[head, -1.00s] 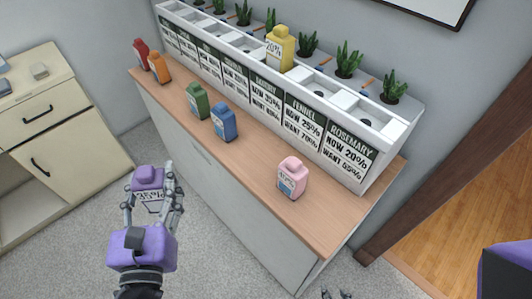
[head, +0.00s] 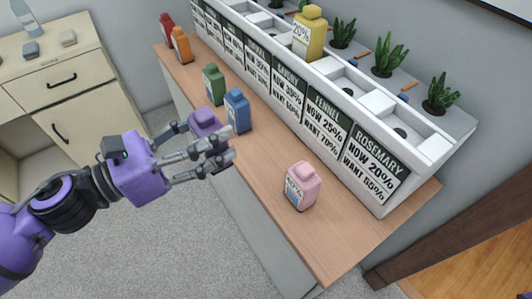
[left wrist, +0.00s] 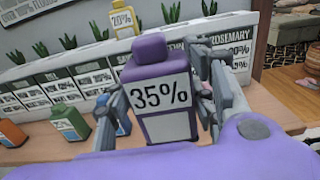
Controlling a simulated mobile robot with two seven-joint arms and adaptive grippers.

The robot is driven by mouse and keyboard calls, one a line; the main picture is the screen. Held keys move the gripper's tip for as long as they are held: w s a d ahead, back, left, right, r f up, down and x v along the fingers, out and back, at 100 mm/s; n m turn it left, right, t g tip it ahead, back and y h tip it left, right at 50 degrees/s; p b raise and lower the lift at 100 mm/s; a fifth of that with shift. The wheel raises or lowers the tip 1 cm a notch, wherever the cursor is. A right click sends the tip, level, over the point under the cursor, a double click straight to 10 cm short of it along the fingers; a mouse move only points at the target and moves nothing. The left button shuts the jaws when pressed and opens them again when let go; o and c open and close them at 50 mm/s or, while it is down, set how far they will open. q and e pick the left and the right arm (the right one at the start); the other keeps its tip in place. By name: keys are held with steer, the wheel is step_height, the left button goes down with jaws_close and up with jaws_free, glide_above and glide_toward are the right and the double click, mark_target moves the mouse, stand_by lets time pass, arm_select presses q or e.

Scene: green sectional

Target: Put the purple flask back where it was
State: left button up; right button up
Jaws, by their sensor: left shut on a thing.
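The purple flask (head: 205,124) is held in my left gripper (head: 208,142), which is shut on it. It is in the air at the near edge of the wooden counter (head: 258,178), just in front of the blue flask. In the left wrist view the purple flask (left wrist: 160,88) is upright with a "35%" label facing the camera, and fingers of my left gripper (left wrist: 165,100) flank it on both sides. Its lower part is partly hidden by my wrist. My right gripper cannot be made out in the head view.
On the counter stand red (head: 167,27), orange (head: 181,45), green (head: 213,84), blue (head: 237,110) and pink (head: 302,186) flasks. A yellow flask (head: 309,33) stands on the white planter (head: 385,110) behind. Counter between blue and pink is clear. A cream cabinet (head: 60,80) stands left.

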arm_select(q)
steer(key=shift+w+d+f, duration=1.6)
steer(key=shift+d+f, duration=0.05)
steer(key=shift+f, duration=0.5)
steer(key=shift+w+d+f, duration=1.6)
steer(key=shift+d+f, duration=0.05)
steer(key=shift+f, duration=0.45)
steer(key=shift+w+d+f, duration=1.6)
steer(key=shift+d+f, duration=0.05)
steer(key=shift+f, duration=0.5)
steer(key=shift+f, duration=0.1)
steer(key=o, duration=0.9)
steer(key=shift+f, duration=0.1)
steer(key=o, duration=0.4)
